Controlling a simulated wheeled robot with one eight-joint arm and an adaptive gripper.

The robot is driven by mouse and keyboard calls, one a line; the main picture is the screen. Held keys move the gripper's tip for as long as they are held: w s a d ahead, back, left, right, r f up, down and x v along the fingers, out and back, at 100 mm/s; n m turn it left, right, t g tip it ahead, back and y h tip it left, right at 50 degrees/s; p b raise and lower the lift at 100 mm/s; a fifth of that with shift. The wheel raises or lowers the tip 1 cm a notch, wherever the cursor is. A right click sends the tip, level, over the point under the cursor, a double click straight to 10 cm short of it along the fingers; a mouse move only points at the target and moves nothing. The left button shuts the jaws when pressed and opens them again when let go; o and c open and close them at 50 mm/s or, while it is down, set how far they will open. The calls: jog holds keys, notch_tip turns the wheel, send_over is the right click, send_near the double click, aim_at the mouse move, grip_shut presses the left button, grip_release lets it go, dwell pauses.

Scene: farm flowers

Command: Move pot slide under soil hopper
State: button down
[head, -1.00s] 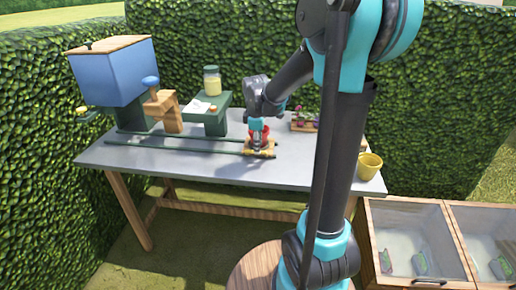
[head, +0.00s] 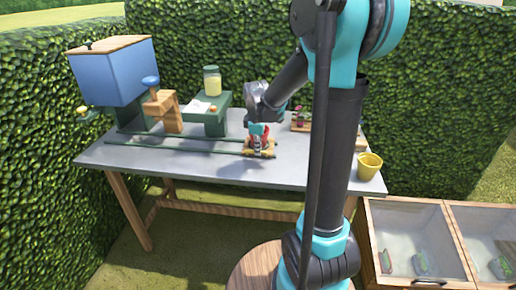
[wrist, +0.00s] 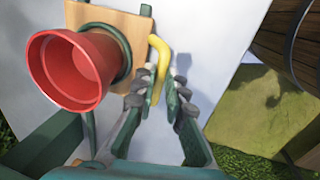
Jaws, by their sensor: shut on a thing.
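The wooden pot slide (head: 266,153) sits at the right end of two dark green rails (head: 180,146) on the grey table. A red pot (wrist: 67,70) stands in a dark ring on the slide board (wrist: 108,22); in the head view it is partly hidden by my gripper (head: 257,147). In the wrist view, my gripper (wrist: 163,88) has its two fingers around the curved yellow handle (wrist: 157,58) at the slide's edge. The blue soil hopper (head: 113,75) stands at the table's far left, over the other end of the rails, well apart from the pot.
A wooden block with a blue knob (head: 151,81) stands beside the hopper. A green stand (head: 213,120) bears a jar (head: 212,81). A flower tray (head: 302,122) is at the back, a yellow pot (head: 369,166) at the right edge. The rails look clear.

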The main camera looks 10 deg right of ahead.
jog(key=w+a, duration=0.1)
jog(key=a, duration=0.2)
jog(key=w+a, duration=0.1)
jog(key=a, duration=0.2)
jog(key=w+a, duration=0.1)
jog(key=a, duration=0.2)
jog(key=c, duration=1.6)
grip_release()
jog(key=shift+r, duration=0.1)
jog(key=r, duration=0.4)
jog(key=s+r, duration=0.1)
jog(key=r, duration=0.2)
jog(key=s+r, duration=0.1)
jog(key=r, duration=0.3)
jog(key=shift+s+a+r, duration=0.1)
jog(key=shift+a+r, duration=0.2)
jog(key=shift+a, duration=0.05)
jog(key=shift+o, duration=0.2)
